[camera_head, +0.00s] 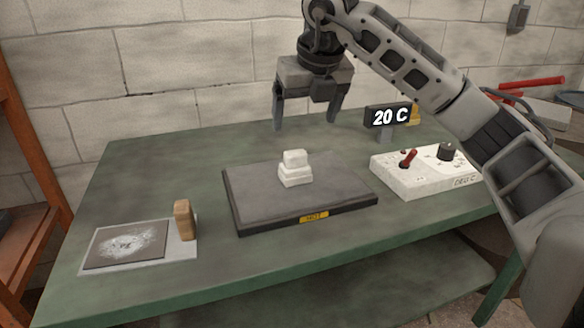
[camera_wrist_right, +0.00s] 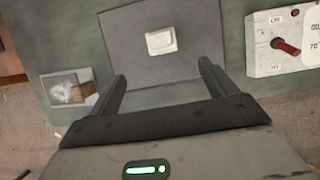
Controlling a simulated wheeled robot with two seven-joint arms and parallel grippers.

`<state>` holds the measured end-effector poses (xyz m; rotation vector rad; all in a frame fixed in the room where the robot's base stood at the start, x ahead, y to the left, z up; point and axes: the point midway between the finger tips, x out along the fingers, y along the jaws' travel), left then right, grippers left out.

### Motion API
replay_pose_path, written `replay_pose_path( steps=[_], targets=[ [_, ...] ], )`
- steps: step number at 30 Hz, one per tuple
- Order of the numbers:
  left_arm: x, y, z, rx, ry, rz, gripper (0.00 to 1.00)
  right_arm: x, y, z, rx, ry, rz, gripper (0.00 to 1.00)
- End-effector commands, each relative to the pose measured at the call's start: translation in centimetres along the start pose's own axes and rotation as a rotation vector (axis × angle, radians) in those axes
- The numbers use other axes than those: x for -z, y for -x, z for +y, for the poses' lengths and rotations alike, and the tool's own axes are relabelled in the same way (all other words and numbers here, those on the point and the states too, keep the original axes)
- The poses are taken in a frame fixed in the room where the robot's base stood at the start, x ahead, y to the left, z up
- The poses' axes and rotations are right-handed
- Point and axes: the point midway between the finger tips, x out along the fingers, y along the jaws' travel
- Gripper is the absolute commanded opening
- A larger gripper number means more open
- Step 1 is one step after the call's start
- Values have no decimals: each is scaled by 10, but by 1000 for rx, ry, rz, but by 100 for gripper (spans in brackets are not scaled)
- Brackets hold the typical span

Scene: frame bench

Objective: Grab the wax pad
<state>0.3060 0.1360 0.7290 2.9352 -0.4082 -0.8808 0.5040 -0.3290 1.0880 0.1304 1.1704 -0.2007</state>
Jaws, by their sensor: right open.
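A small white two-tiered block (camera_head: 295,168), which looks like the wax pad, sits on the dark plate (camera_head: 245,205) marked HOT in the middle of the green table. In the right wrist view the white block (camera_wrist_right: 161,42) lies beyond the fingertips, roughly centred between them. My right gripper (camera_head: 306,122) is open and empty, pointing down, above and behind the block and apart from it. It also shows in the right wrist view (camera_wrist_right: 162,75). My left gripper is in neither view.
A white control box (camera_head: 425,180) with a red lever and black knob stands right of the plate. A display (camera_head: 388,117) reading 20 C stands behind it. A wooden block (camera_head: 184,220) and a powdered dark sheet (camera_head: 125,245) are at the left. The green table (camera_head: 140,165) is bare at the back left.

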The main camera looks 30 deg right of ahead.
Motion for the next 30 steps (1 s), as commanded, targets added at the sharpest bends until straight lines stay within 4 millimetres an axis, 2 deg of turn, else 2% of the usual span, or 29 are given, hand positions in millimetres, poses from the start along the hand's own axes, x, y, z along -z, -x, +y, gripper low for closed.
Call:
replay_pose_path(
  steps=[6,12,20,27,30],
  targets=[
    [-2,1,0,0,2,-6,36,2,-49,0,0,4,8,85],
    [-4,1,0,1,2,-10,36,1,-84,1,-3,5,6,85],
    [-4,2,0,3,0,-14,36,0,-103,1,-4,5,5,85],
    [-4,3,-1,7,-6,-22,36,-3,-138,-2,-5,7,6,85],
    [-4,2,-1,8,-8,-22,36,-3,-147,-2,-5,6,4,85]
  ],
)
